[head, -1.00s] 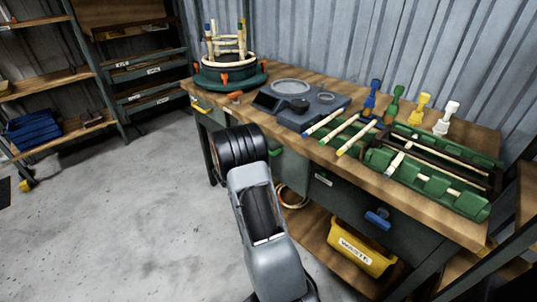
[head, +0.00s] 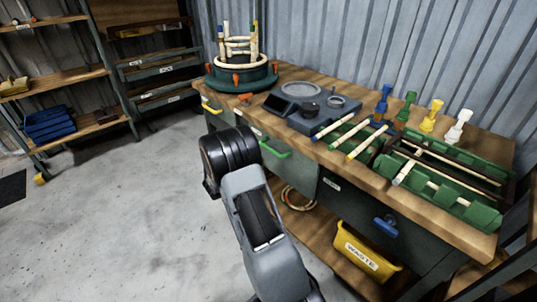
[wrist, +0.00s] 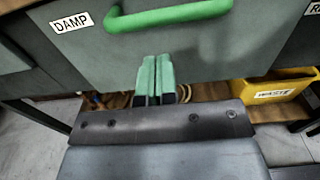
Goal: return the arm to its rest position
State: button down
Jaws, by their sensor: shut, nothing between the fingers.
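My gripper shows in the wrist view (wrist: 156,80), with its two green fingers together and nothing between them. It is in front of the workbench, just below the green handle (wrist: 168,16) of a drawer labelled DAMP (wrist: 72,22). A small gap seems to lie between the fingertips and the handle, but I cannot tell the depth. In the head view my arm (head: 255,215) is folded low before the bench, and it hides my gripper. The green handle (head: 274,149) shows just beyond my arm.
The workbench (head: 380,185) carries a round jig (head: 240,78), a grey device (head: 310,110), green racks with rods (head: 440,185) and several coloured clamps. A yellow WASTE bin (head: 366,252) sits on the lower shelf. Shelving stands at the left. The concrete floor (head: 130,220) at left is clear.

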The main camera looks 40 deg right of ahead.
jog(key=a, duration=0.6)
jog(key=shift+a+p, duration=0.3)
jog(key=shift+p, duration=0.05)
jog(key=s+f+m+g+y, duration=0.3)
jog(key=s+f, duration=0.1)
jog(key=s, duration=0.1)
jog(key=s+a+r+m+g+y+p, duration=0.2)
jog(key=s+a+r+m+y+p, duration=0.4)
jog(key=s+a+r+m+y, duration=0.15)
jog(key=s+a+r+m+t+y+p, duration=0.1)
jog(key=a+r+p, duration=0.3)
jog(key=r, duration=0.5)
jog(key=s+a+r+m+t+y+p, duration=0.2)
jog(key=a+r+m+t+y+p, duration=0.2)
jog(key=r+p, duration=0.3)
jog(key=s+a+r+m+t+y+p, duration=0.2)
jog(key=a+r+p, duration=0.3)
jog(key=r, duration=0.8)
jog(key=shift+a+t+y+p, duration=0.35)
jog(key=shift+t+p, duration=0.15)
jog(key=shift+t, duration=0.1)
jog(key=shift+s+m, duration=0.1)
jog(key=shift+m, duration=0.15)
